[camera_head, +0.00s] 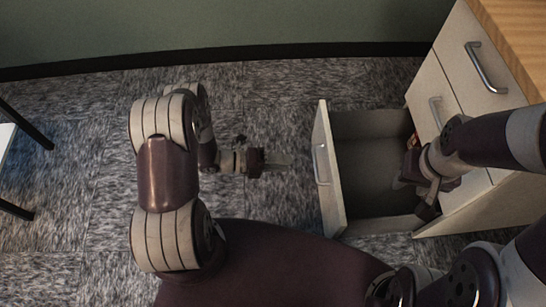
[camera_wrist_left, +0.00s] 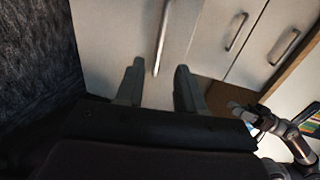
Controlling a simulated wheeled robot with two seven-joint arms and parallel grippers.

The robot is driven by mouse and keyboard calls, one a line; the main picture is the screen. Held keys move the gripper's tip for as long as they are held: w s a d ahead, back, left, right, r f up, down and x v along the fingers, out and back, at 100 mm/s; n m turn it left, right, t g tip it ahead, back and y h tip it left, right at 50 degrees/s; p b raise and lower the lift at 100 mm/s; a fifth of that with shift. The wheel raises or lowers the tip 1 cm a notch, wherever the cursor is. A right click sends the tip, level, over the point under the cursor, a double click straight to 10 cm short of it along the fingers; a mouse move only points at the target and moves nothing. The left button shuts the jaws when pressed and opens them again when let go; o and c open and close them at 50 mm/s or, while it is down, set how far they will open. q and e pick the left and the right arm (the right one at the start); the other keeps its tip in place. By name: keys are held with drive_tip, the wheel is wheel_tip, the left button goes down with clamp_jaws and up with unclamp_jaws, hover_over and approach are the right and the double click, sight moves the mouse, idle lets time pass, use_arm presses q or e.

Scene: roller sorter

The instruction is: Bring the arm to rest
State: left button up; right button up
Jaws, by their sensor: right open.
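My left gripper (camera_head: 284,161) hangs above the carpet, left of the open drawer, pointing at its front. In the left wrist view its two fingers (camera_wrist_left: 159,72) are apart with nothing between them. The drawer's metal handle (camera_wrist_left: 161,38) is ahead of them, and the head view shows a gap between fingertips and handle (camera_head: 320,164). My right gripper (camera_head: 424,198) is over the rear right part of the open drawer (camera_head: 331,165). It is open; its fingertips are partly hidden and I see nothing held.
The drawer juts left from a pale cabinet (camera_head: 440,75) with a wooden top (camera_head: 515,35). Dark furniture legs (camera_head: 25,128) stand at far left. Carpet between them and my left arm is clear.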

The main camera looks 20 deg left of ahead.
use_arm(q)
drive_tip(key=v, duration=0.3)
drive_tip(key=shift+s+a, duration=0.1)
idle(0.4)
